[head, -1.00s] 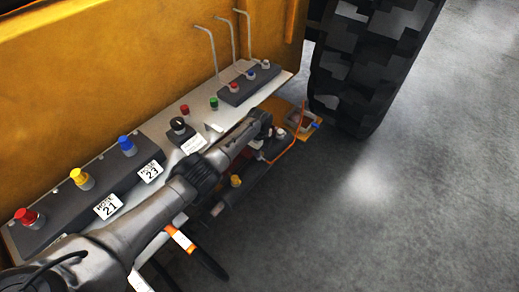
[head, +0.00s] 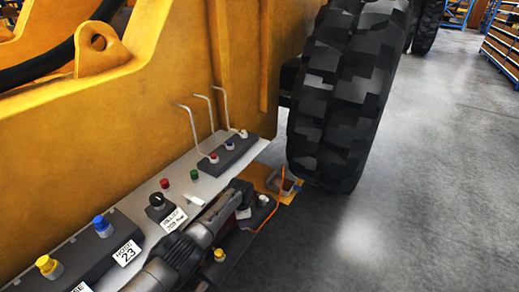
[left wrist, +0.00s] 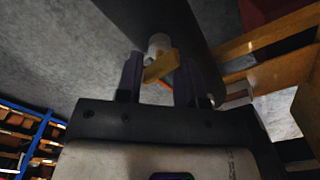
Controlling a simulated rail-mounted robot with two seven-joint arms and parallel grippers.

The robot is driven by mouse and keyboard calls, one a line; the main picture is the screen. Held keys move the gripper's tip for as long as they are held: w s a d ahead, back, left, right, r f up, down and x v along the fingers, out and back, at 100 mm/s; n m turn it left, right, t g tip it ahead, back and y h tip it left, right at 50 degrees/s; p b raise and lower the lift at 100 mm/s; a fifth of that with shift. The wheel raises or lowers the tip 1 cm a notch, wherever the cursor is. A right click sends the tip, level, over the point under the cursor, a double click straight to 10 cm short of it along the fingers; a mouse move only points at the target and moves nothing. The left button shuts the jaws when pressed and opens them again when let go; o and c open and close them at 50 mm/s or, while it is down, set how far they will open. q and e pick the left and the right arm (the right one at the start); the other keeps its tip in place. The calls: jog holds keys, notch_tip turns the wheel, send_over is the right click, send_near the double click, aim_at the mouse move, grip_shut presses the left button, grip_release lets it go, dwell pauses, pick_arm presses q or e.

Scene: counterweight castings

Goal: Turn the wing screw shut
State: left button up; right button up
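My left gripper (head: 243,196) reaches over the front edge of the grey shelf in the head view, with its fingertips hard to make out. In the left wrist view my left gripper (left wrist: 158,75) has its two dark fingers apart. A tilted brass-coloured flat piece (left wrist: 160,66), which looks like the wing of the wing screw, lies between the fingertips. A pale round part (left wrist: 158,43) sits just behind it. I cannot tell whether the fingers press on the piece or only stand around it. My right gripper is not in view.
The grey shelf (head: 207,185) carries coloured knobs, a black rotary switch (head: 157,202) and a dark block (head: 228,152) below bent rods. A yellow machine wall (head: 130,120) rises behind. A large tyre (head: 345,95) stands to the right. Open concrete floor (head: 420,190) lies beyond.

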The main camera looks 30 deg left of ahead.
pick_arm(q)
jog(key=n, duration=0.3)
jog(key=shift+n, duration=0.3)
jog(key=n, duration=0.3)
jog(key=w+d+r+t+p, duration=0.1)
jog(key=r+t+p, duration=0.1)
jog(key=r, duration=0.9)
jog(key=w+d+r+t+y+p, duration=0.1)
jog(key=w+d+r+t+p, duration=0.1)
jog(key=r, duration=0.8)
jog(key=w+d+r+t+y+p, duration=0.1)
jog(key=d+r+t+p, duration=0.1)
jog(key=r, duration=0.9)
jog(key=shift+w+r+n+t, duration=0.3)
jog(key=shift+w+r+t, duration=0.05)
jog(key=shift+t, duration=0.05)
